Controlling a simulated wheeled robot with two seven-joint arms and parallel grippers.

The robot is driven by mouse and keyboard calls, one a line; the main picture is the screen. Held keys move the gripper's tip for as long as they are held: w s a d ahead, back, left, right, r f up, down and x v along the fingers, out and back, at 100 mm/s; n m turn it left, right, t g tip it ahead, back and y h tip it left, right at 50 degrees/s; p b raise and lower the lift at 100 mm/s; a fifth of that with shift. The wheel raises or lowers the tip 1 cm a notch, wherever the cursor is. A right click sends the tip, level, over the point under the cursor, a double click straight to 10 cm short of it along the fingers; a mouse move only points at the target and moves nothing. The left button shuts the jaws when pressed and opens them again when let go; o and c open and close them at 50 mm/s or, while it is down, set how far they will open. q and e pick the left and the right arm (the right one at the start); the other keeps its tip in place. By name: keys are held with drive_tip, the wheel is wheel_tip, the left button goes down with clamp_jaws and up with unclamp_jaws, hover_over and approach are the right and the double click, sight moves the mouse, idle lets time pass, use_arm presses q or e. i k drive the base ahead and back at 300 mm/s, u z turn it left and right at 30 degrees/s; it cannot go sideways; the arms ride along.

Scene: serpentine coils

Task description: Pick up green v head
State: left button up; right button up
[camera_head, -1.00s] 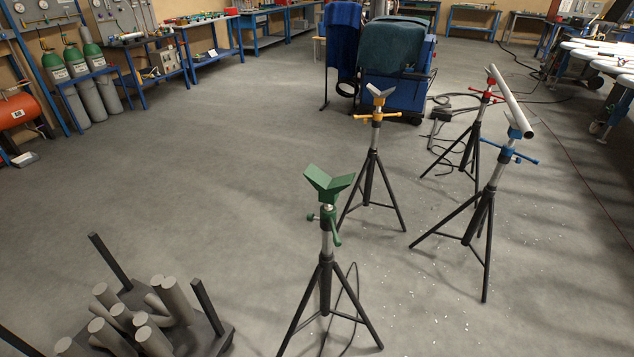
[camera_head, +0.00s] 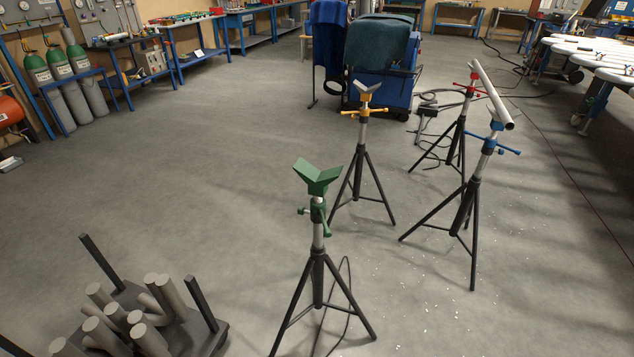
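The green V head (camera_head: 318,179) sits on top of a black tripod stand (camera_head: 318,270) in the middle foreground of the head view. Its V opens upward, and a green collar with handles (camera_head: 318,211) is below it on the silver post. Neither of my grippers shows in the view.
A yellow-collared stand (camera_head: 363,112) is behind the green one. Blue (camera_head: 492,140) and red (camera_head: 470,90) stands at the right carry a light pipe (camera_head: 491,95). A rack of grey pipes (camera_head: 190,325) is at lower left.

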sight(311, 176)
drive_tip(key=k, duration=1.2)
drive_tip(key=u, duration=0.4)
drive_tip(key=i, duration=0.6)
drive_tip(key=u, duration=0.45)
drive_tip(key=i, duration=0.95)
drive_tip(key=z, duration=0.25)
